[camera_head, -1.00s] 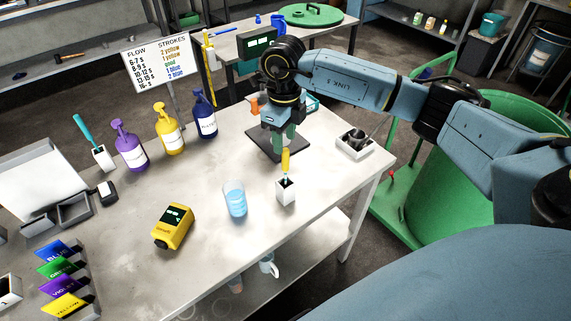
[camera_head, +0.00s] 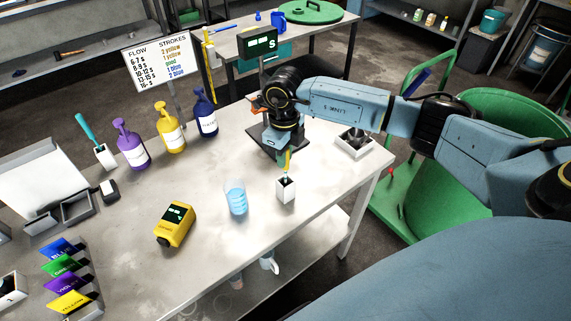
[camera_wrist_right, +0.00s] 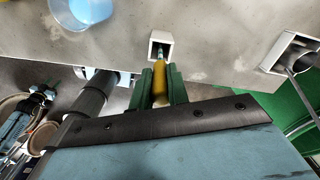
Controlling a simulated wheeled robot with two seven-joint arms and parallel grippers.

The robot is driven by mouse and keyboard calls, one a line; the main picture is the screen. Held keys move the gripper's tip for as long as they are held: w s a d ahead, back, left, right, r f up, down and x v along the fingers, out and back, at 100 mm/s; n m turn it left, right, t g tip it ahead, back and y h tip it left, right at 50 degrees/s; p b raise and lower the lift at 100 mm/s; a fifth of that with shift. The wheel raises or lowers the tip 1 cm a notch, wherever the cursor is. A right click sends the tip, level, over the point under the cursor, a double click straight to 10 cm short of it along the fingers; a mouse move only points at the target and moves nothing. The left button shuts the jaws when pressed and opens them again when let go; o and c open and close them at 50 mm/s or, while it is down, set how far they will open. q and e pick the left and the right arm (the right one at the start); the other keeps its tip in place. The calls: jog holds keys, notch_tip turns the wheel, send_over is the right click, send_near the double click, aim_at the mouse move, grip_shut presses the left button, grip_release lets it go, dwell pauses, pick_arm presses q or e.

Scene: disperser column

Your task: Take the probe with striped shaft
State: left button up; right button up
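A probe with a yellow handle (camera_head: 288,160) stands in a small white square holder (camera_head: 286,192) near the table's front edge. The holder (camera_wrist_right: 160,40) also shows in the right wrist view, with the thin shaft (camera_wrist_right: 161,54) going into it; stripes are too small to make out. My right gripper (camera_head: 283,152) is at the handle. In the right wrist view its green fingers (camera_wrist_right: 160,76) stand on either side of the yellow handle (camera_wrist_right: 160,92), close to it; firm contact is not visible. A second probe with a teal handle (camera_head: 83,129) stands in another white holder (camera_head: 105,157). My left gripper is not seen.
A beaker of blue liquid (camera_head: 236,198) stands just left of the probe, and a yellow meter (camera_head: 174,224) farther left. A white holder with a grey item (camera_head: 354,145) is to the right. A dark plate (camera_head: 262,146) lies behind my gripper. Purple, yellow and blue bottles stand at the back left.

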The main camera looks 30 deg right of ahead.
grip_shut()
